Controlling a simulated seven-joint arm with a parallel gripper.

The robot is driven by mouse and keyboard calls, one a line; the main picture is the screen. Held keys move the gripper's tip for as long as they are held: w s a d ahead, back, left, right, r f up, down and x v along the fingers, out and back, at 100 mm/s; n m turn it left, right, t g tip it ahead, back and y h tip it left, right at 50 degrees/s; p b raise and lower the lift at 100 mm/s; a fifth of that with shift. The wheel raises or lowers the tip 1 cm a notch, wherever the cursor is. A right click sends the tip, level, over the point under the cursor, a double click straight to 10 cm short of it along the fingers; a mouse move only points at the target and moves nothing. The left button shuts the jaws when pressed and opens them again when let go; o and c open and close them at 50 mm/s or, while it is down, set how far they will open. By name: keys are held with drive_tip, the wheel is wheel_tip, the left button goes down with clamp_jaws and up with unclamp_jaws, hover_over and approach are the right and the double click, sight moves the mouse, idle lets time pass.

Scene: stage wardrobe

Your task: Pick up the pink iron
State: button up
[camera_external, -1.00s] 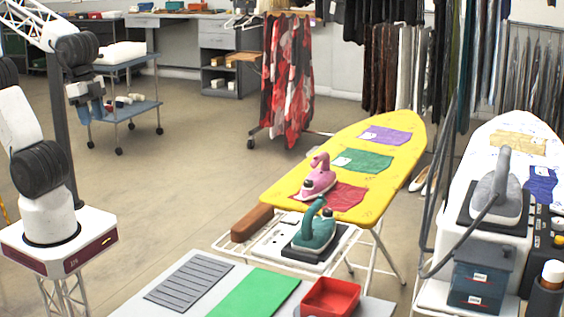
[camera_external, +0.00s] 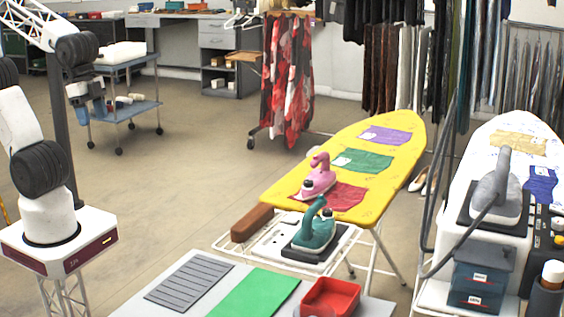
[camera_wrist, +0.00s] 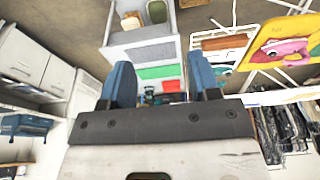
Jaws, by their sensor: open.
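The pink iron (camera_external: 318,180) stands on the near end of the yellow ironing board (camera_external: 372,130), beside a dark red cloth (camera_external: 343,197). It also shows at the right of the wrist view (camera_wrist: 290,47). My gripper (camera_wrist: 161,82) is open, with two blue fingers apart and nothing held between them. In the external view my gripper (camera_external: 93,108) hangs high at the left, in front of the cart, far from the iron.
A teal iron (camera_external: 314,232) stands close in front of the pink one. A brown wooden block (camera_external: 251,222) lies left of it. A grey table with a green mat (camera_external: 253,297) and red tray (camera_external: 331,296) is nearest. A grey iron (camera_external: 497,195) stands on the right. Floor left of the board is clear.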

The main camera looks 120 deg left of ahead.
drive_tip(key=w+a+n+h, duration=0.1)
drive_tip(key=w+a+n, duration=0.2)
drive_tip(key=w+a, duration=0.55)
drive_tip(key=w+a+n+g, duration=0.1)
drive_tip(key=w+a+n, duration=0.35)
drive_tip(key=w, duration=0.75)
drive_tip(key=w+a+n+h, duration=0.1)
drive_tip(key=w+a+n, duration=0.1)
drive_tip(key=w+a, duration=0.7)
drive_tip(key=w+a+f+n, duration=0.2)
drive_tip(key=w+a+f, duration=0.2)
drive_tip(key=a, duration=0.7)
drive_tip(key=w+a+f+n+h, duration=0.1)
drive_tip(key=w+a+f+n, duration=0.2)
drive_tip(key=a+f, duration=0.5)
drive_tip(key=w+a+f+n+h, duration=0.1)
drive_tip(key=w+a+f+n, duration=0.2)
drive_tip(key=a, duration=1.2)
wheel_tip(320, 180, down, 3)
drive_tip(key=shift+w+f+t, duration=0.1)
drive_tip(key=shift+w+t, duration=0.2)
drive_tip(key=shift+w, duration=0.7)
drive_tip(key=shift+x, duration=1.3)
